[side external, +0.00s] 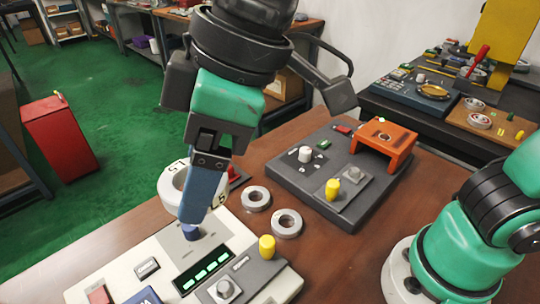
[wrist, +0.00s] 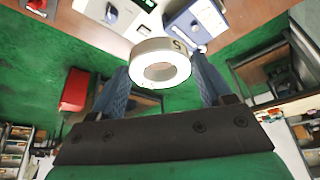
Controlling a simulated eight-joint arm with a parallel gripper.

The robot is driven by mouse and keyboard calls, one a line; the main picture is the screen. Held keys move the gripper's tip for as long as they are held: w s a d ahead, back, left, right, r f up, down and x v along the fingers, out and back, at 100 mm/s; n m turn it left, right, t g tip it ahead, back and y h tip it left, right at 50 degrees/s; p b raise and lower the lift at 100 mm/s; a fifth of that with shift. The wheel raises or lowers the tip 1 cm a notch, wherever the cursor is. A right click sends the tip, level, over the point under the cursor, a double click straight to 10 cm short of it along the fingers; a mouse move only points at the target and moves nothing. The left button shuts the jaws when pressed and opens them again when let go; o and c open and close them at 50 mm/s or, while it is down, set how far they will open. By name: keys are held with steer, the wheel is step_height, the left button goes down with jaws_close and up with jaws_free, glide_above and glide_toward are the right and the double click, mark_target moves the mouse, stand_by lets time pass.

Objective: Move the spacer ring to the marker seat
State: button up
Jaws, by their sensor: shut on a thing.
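A white spacer ring (side external: 170,188) with dark lettering is held in my gripper (side external: 197,198), above the pale console (side external: 120,262). In the wrist view the ring (wrist: 160,48) sits between the two blue fingers of my gripper (wrist: 160,72), with its hole facing the camera. In the side view the near finger hides part of the ring. A dark blue post (side external: 190,232) shows on a grey square patch just below the fingertip. I cannot tell for certain whether this is the marker seat. The ring appears raised clear of the console.
Two small grey rings (side external: 256,198) (side external: 287,222) lie on the brown table right of the held ring. A dark console (side external: 290,178) with an orange bridge (side external: 385,145) stands behind.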

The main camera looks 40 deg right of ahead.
steer(key=w+d+f+m+h, duration=0.1)
steer(key=w+d+m, duration=0.1)
steer(key=d, duration=0.3)
steer(key=w+d+f+m, duration=0.1)
steer(key=w+d+f, duration=0.1)
steer(key=w+d, duration=0.15)
steer(key=m+t+h, duration=0.2)
steer(key=m+h, duration=0.1)
steer(key=m, duration=0.6)
glide_above(356, 170)
steer(key=f, duration=0.8)
steer(key=shift+s+a+f, duration=0.2)
steer(key=shift+a+f, duration=0.05)
steer(key=shift+f, duration=0.05)
steer(key=shift+s+d+f, duration=0.2)
steer(key=shift+d+f, duration=0.05)
steer(key=shift+f, duration=1.9)
steer(key=shift+f, duration=0.1)
steer(key=shift+f, duration=0.85)
steer(key=shift+f, duration=0.8)
steer(key=o, duration=1.4)
